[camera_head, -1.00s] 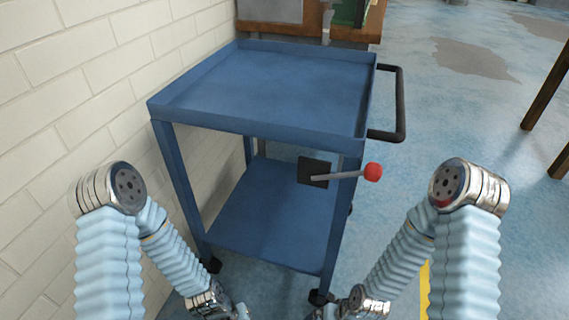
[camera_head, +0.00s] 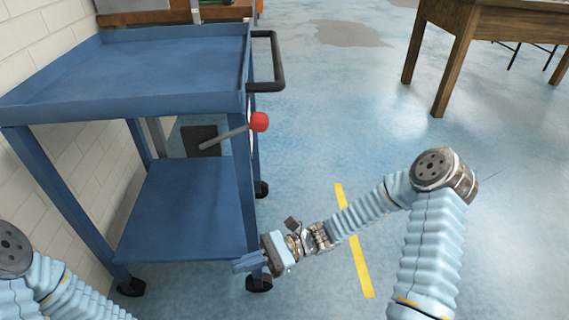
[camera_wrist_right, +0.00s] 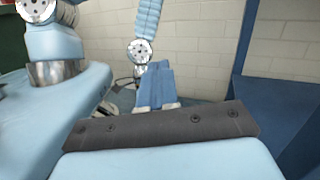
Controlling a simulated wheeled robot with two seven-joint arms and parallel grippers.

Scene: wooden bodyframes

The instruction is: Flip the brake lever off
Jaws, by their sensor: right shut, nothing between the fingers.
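The brake lever is a grey rod (camera_head: 225,138) with a red knob (camera_head: 259,121), slanting up to the right from a black plate (camera_head: 200,135) on the blue cart (camera_head: 120,105).
The cart has a black side handle (camera_head: 278,62), a lower shelf (camera_head: 185,215) and black casters (camera_head: 259,284). A white brick wall (camera_head: 88,165) stands at left. A wooden table (camera_head: 455,40) is at upper right. The blue floor right of the cart is open, with a yellow stripe (camera_head: 353,240).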

